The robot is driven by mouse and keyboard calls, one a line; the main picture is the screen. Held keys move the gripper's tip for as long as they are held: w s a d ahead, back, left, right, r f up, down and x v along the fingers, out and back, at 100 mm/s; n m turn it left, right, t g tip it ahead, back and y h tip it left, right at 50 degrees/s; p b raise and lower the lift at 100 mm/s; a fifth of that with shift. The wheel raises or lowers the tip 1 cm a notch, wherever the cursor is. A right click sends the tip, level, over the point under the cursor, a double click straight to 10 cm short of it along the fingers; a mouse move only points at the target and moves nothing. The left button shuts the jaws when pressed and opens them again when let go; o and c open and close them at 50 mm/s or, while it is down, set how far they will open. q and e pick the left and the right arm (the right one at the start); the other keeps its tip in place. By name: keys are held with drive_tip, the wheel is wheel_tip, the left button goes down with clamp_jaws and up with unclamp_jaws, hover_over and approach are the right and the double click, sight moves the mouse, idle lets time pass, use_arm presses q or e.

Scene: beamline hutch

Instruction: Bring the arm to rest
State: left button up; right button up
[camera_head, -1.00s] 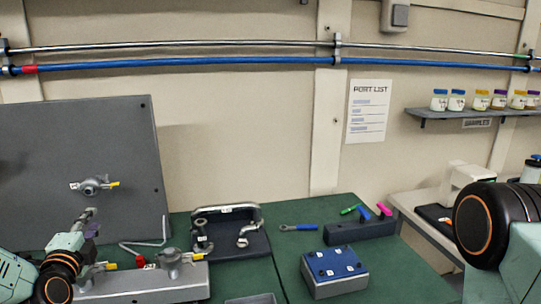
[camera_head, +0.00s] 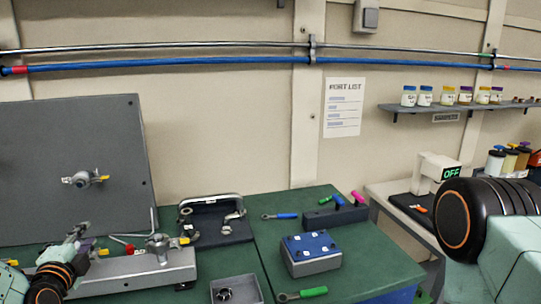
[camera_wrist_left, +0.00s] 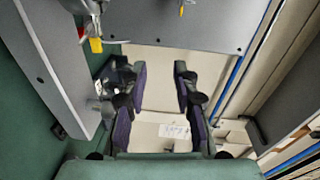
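My left arm comes in at the lower left of the head view, and my left gripper (camera_head: 76,238) is in front of the grey upright panel, above the left part of the green table. In the left wrist view its two dark fingers (camera_wrist_left: 160,72) stand well apart, with nothing between them; the gripper is open and empty. The arm is clear of the valve (camera_head: 80,179) on the panel as far as I can see. My right arm fills the right edge of the head view, but its gripper is not visible.
The green table (camera_head: 345,283) holds a grey block with a valve (camera_head: 158,246), a dark handled tray (camera_head: 214,222), a blue-topped box (camera_head: 311,253), a small grey bin (camera_head: 237,291) and wrenches. An upright grey panel (camera_head: 110,140) stands at left. Jars line a wall shelf (camera_head: 455,106).

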use_arm(q)
drive_tip(key=s+d+f+n+g+h, duration=0.2)
drive_tip(key=s+d+f+n+g, duration=0.15)
drive_tip(key=s+d+f, duration=0.4)
drive_tip(key=s+d+f+n+g+h, duration=0.2)
drive_tip(key=s+d+f+g, duration=0.2)
drive_tip(key=d+f, duration=0.55)
drive_tip(key=s+d+f+n+g, duration=0.2)
drive_tip(key=s+f+n+g, duration=0.1)
drive_tip(key=s, duration=0.6)
drive_tip(key=s+d+f+n+g, duration=0.1)
drive_tip(key=s+f+n+g, duration=0.2)
drive_tip(key=s, duration=0.6)
drive_tip(key=s+d+f+n+g, duration=0.2)
drive_tip(key=s+f+n+g, duration=0.1)
drive_tip(key=s, duration=0.7)
wheel_tip(320, 180, down, 18)
drive_tip(key=w+b, duration=0.1)
drive_tip(key=b, duration=1.6)
drive_tip(key=shift+b, duration=0.4)
use_arm(e)
wheel_tip(320, 180, down, 18)
drive_tip(key=shift+w, duration=0.3)
use_arm(q)
drive_tip(key=shift+s+a+h, duration=0.15)
drive_tip(key=shift+h, duration=0.15)
use_arm(e)
drive_tip(key=shift+s+r, duration=0.15)
drive_tip(key=shift+r, duration=0.05)
